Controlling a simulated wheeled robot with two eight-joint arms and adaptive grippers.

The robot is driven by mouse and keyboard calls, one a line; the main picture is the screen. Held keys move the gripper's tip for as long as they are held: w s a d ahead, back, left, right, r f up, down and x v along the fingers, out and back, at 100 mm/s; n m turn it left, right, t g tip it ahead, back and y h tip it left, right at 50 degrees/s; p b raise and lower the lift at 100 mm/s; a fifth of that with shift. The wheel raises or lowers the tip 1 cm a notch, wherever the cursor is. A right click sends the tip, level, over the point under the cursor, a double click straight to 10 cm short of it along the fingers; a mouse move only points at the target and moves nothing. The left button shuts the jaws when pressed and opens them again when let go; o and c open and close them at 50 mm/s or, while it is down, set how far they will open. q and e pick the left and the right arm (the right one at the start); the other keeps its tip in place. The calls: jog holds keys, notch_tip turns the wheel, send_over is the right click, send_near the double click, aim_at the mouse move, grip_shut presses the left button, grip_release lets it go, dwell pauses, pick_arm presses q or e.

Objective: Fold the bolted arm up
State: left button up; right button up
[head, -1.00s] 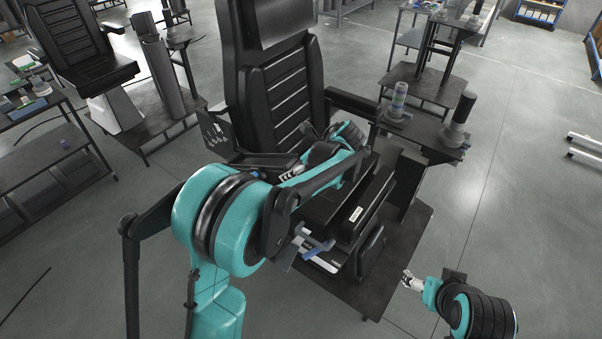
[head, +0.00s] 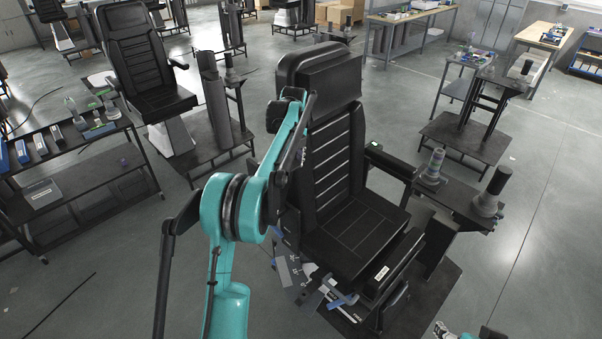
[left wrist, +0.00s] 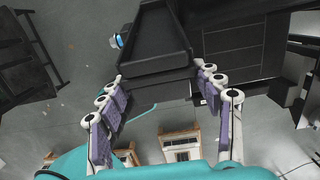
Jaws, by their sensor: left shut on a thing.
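The black seat (head: 355,225) with its tall ribbed backrest (head: 335,150) stands in the middle of the head view. My left forearm reaches up along the left side of the backrest and hides the bolted arm there. In the left wrist view, the bolted arm (left wrist: 155,48) is a long dark piece between the purple-padded fingers of my left gripper (left wrist: 155,82), which is shut on it. The seat's other armrest (head: 390,162) juts forward on the right. My right gripper (head: 443,329) shows only partly at the bottom edge; its finger state is unclear.
A side console with a joystick (head: 490,200) stands right of the seat. A dark workbench (head: 80,160) with tools is at left. Another black seat (head: 145,65) is behind it. Grey floor (head: 530,270) is open at right.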

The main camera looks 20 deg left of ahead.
pick_arm(q)
jog(key=shift+w+a+r+p, duration=0.15)
jog(key=shift+w+a+r, duration=0.05)
jog(key=shift+a, duration=0.35)
jog(key=shift+w+a+r+p, duration=0.15)
jog(key=shift+a, duration=0.35)
jog(key=o, duration=1.5)
jog(key=shift+c, duration=0.2)
jog(key=shift+d, duration=0.1)
notch_tip(320, 180, up, 12)
jog(key=d, duration=0.1)
jog(key=shift+s, duration=0.2)
jog(key=shift+f, duration=0.1)
